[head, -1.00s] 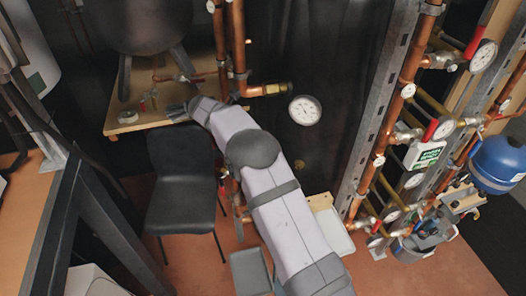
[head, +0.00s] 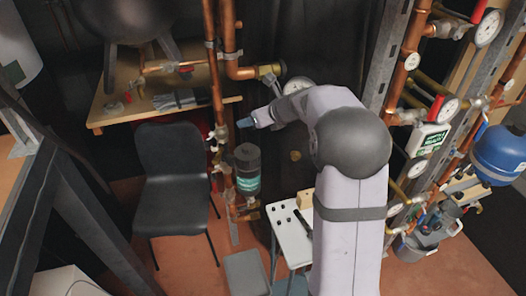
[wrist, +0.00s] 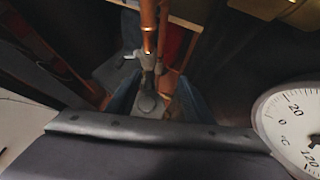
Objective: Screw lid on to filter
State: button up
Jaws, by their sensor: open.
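The filter (head: 247,170) is a dark upright canister with a teal label, fixed beside the vertical copper pipe in the head view. Its top looks dark, and I cannot tell a separate lid from it. My gripper (head: 245,122) is above the filter with its bluish fingertips apart and pointing left, not visibly touching it. In the wrist view my gripper (wrist: 157,98) is open, with a finger on each side of a rounded grey part (wrist: 149,103) below a copper pipe. I cannot tell whether that part is the lid or a fitting. Nothing is clearly held.
A wooden shelf (head: 110,117) holds tools at the upper left. A black chair (head: 170,160) stands below it. A dial gauge (wrist: 290,120) is close to my gripper at right. Copper pipes (head: 222,85) run beside the filter. A small white table (head: 290,232) stands below my arm.

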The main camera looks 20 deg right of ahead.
aim_at(249, 148)
jog(key=s+d+f+n+g+b, duration=0.1)
jog(key=s+f+n+g+b, duration=0.15)
jog(key=s, duration=0.35)
jog(key=shift+s+f+b+x, duration=0.15)
jog(key=shift+b+x, duration=0.75)
jog(key=shift+x, duration=0.5)
jog(key=shift+s+f+b+x, duration=0.1)
jog(key=shift+b+x, duration=0.8)
jog(key=shift+x, duration=0.55)
jog(key=shift+w+a+f+p, duration=0.1)
jog(key=shift+w+f+p, duration=0.05)
jog(key=shift+w+p, duration=0.15)
jog(key=shift+x, duration=1.25)
jog(key=shift+s+f, duration=0.1)
jog(key=c, duration=1.1)
